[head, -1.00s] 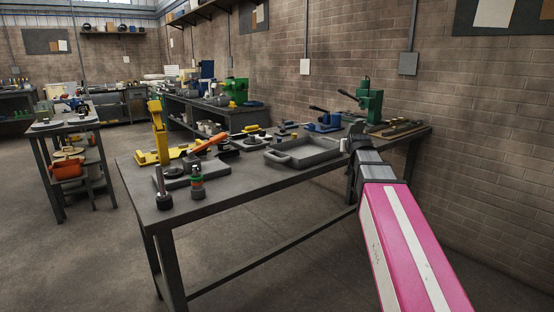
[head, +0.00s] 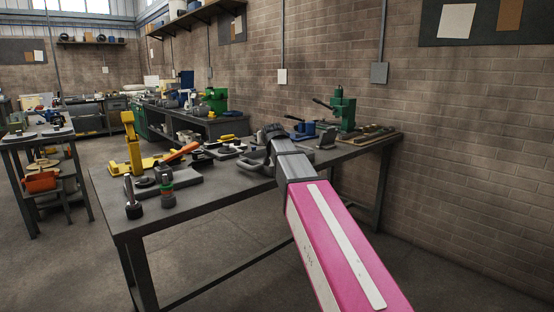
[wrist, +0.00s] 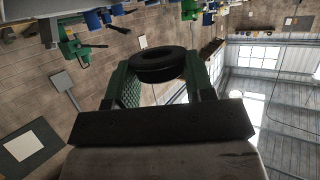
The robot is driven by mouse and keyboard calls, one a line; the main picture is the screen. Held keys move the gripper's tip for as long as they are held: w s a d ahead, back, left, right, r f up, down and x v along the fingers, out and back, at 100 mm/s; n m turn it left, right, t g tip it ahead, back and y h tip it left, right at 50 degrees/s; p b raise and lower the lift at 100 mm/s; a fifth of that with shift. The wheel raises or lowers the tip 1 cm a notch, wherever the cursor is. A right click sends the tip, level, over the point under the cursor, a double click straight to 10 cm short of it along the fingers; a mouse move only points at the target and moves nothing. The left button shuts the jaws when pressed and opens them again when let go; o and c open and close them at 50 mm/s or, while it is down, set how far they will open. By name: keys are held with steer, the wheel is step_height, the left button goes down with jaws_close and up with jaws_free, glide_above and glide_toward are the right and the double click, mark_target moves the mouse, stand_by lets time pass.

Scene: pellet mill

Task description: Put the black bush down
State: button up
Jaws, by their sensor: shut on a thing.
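The black bush (wrist: 157,67) is a thick black ring. In the wrist view it sits between the two green fingers of my gripper (wrist: 165,66), which is shut on it. The bush cannot be made out in the head view. I cannot tell how high it is above the bench.

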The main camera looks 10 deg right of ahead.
steer(key=shift+s+d+f, duration=0.4)
steer(key=shift+d+f, duration=0.3)
steer(key=shift+f, duration=0.45)
steer(key=shift+s+d+f, duration=0.45)
steer(key=shift+d+f, duration=0.25)
steer(key=shift+f, duration=0.4)
steer(key=shift+s+d+f, duration=0.4)
steer(key=shift+d+f, duration=0.3)
steer(key=shift+f, duration=0.45)
steer(key=shift+f, duration=0.35)
steer(key=o, duration=1.1)
steer(key=shift+o, duration=0.2)
steer(key=shift+r, duration=0.1)
steer(key=shift+r, duration=0.3)
steer(key=v, duration=1.2)
